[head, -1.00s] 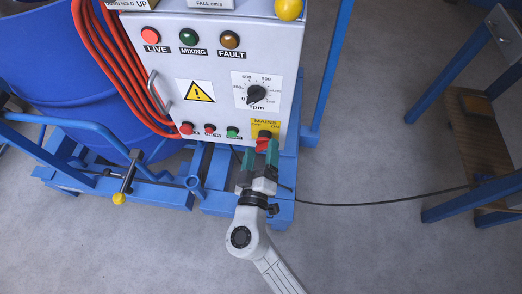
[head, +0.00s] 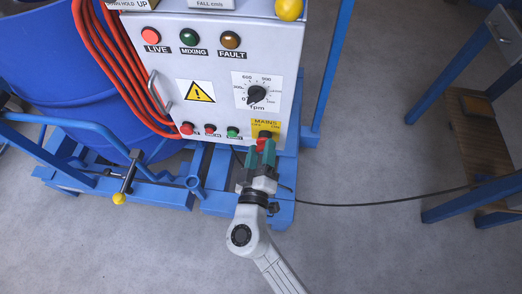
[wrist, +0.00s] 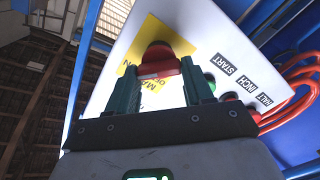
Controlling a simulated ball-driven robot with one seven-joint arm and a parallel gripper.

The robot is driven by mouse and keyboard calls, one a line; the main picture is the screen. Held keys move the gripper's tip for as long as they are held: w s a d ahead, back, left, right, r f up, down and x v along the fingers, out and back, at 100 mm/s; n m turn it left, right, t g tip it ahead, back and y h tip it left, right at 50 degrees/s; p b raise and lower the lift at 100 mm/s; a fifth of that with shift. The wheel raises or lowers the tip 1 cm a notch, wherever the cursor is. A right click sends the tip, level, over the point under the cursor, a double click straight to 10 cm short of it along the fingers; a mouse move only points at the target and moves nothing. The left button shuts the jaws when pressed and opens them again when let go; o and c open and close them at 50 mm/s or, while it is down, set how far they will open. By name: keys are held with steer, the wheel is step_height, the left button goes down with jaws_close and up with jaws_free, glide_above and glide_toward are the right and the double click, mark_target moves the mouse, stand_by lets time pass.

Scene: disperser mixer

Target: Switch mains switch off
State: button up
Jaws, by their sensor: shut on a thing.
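The mains switch is a red rotary knob (head: 263,142) on a yellow MAINS plate (head: 265,124), low on the right of the grey control panel. My gripper (head: 261,154) reaches it from below in the head view and its teal fingers partly cover it. In the wrist view the red knob (wrist: 158,62) sits between the two fingers of my gripper (wrist: 161,80), which are shut on it. The yellow plate (wrist: 150,34) is behind it, its lettering partly hidden. I cannot read the knob's exact setting.
Push buttons (head: 210,129) line the panel's lower edge left of the switch. A black rpm dial (head: 257,95) is above it. Blue frame bars (head: 322,80) stand at the right. A black cable (head: 380,203) crosses the open floor.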

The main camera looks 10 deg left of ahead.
steer(key=shift+n, duration=0.3)
steer(key=n+b, duration=0.2)
steer(key=n, duration=0.1)
steer(key=shift+f, duration=0.2)
steer(key=n, duration=0.5)
steer(key=shift+a, duration=0.1)
steer(key=n, duration=0.4)
steer(key=shift+n, duration=0.3)
steer(key=n, duration=0.2)
steer(key=n+p, duration=0.1)
steer(key=n, duration=0.1)
steer(key=shift+f+n, duration=0.2)
steer(key=shift+n, duration=0.1)
steer(key=o, duration=1)
steer(key=shift+o, duration=0.2)
